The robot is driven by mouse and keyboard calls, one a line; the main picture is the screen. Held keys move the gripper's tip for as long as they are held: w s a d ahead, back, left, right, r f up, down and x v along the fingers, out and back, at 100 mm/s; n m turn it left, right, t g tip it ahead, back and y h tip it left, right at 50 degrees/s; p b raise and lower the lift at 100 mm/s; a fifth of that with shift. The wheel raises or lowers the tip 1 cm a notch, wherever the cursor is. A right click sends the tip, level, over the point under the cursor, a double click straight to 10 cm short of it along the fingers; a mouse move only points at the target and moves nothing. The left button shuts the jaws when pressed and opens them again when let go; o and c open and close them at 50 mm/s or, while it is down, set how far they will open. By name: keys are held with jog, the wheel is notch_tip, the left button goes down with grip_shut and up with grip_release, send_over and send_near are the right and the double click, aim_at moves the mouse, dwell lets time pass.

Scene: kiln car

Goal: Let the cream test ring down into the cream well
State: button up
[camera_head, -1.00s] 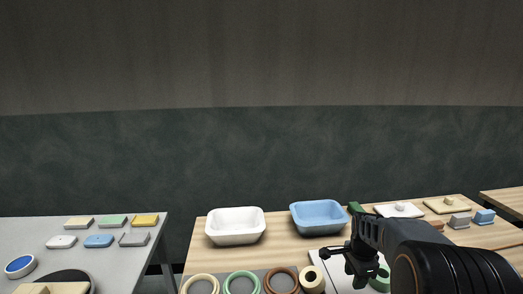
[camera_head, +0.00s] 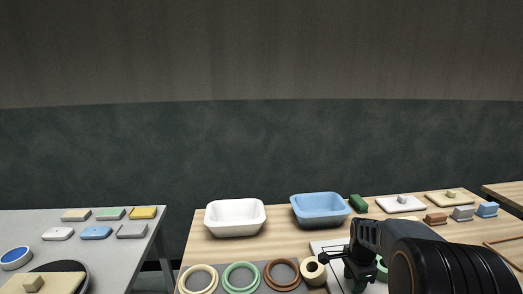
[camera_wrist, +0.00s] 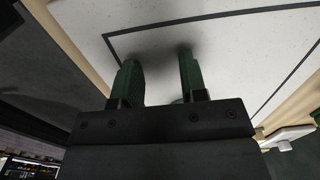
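The cream test ring (camera_head: 318,278) is a short, thick cream cylinder with a dark hole, at the left edge of the white board (camera_head: 323,246). The cream well appears to be the wide cream ring (camera_head: 185,283) at the left end of a grey mat, beside a green ring (camera_head: 228,284) and a brown ring (camera_head: 269,282). My gripper (camera_wrist: 157,58) is open, its two green fingers apart over the white board with nothing visible between them. In the head view my gripper (camera_head: 356,270) is right of the cream test ring, apart from it; its fingertips are hard to make out.
A white tub (camera_head: 235,228) and a blue tub (camera_head: 319,219) stand behind the rings. Small blocks and lidded plates sit at the right. A green piece (camera_head: 382,269) is partly hidden by my arm. A grey table (camera_head: 60,220) holds several tiles at the left.

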jog(key=shift+w+a+p, duration=0.2)
jog(key=shift+w+p, duration=0.35)
jog(key=shift+w, duration=1.25)
jog(key=shift+w, duration=0.1)
jog(key=shift+c, duration=0.4)
grip_shut()
dwell(0.6)
dwell(0.4)
jog(key=shift+c, duration=0.8)
grip_release()
